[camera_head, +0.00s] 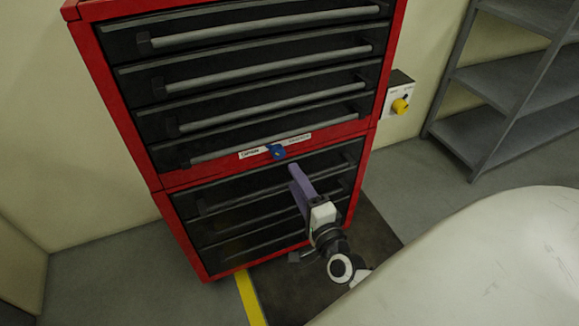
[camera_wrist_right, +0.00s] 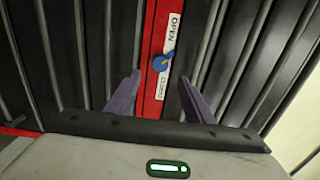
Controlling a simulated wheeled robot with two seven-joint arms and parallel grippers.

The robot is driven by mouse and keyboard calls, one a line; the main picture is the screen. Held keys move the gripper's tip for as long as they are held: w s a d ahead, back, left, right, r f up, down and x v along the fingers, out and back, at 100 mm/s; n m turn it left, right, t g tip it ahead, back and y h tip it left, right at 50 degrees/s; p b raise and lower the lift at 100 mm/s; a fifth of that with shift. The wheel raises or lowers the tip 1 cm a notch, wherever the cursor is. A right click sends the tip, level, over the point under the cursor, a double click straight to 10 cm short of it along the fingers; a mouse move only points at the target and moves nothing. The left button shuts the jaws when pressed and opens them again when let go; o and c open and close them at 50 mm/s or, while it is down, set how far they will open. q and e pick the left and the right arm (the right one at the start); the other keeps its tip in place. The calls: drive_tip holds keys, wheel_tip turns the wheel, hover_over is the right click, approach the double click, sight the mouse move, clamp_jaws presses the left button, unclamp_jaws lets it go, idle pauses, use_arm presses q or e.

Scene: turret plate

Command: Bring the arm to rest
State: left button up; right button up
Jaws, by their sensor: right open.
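My right gripper (camera_head: 296,180) is in front of the lower drawers of a red tool cabinet (camera_head: 110,110), its purple fingers pointing at the drawer fronts. In the right wrist view the two fingers (camera_wrist_right: 160,90) are apart with nothing between them. A blue turn knob (camera_head: 277,152) sits on the red band between the upper and lower drawers, on a white plate that reads OPEN at one end. In the right wrist view the knob (camera_wrist_right: 161,63) shows beyond the fingertips, apart from them. My left gripper is not in view.
A grey box with a yellow knob (camera_head: 400,105) is on the wall right of the cabinet. Grey shelves (camera_head: 510,85) stand at the far right. A dark mat (camera_head: 375,230) and yellow stripe (camera_head: 250,298) lie on the floor.

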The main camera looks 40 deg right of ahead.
drive_tip(key=shift+v, duration=0.8)
drive_tip(key=s+a+f+n+g+y, duration=0.3)
drive_tip(key=s+a+f+n, duration=0.4)
drive_tip(key=n, duration=0.4)
drive_tip(key=s+a+f+n+g+y, duration=0.4)
drive_tip(key=s+a+f+n+g, duration=0.2)
drive_tip(key=s+a+n, duration=0.4)
drive_tip(key=shift+a+f+n, duration=0.15)
drive_tip(key=shift+f+n, duration=0.3)
drive_tip(key=shift+n, duration=0.45)
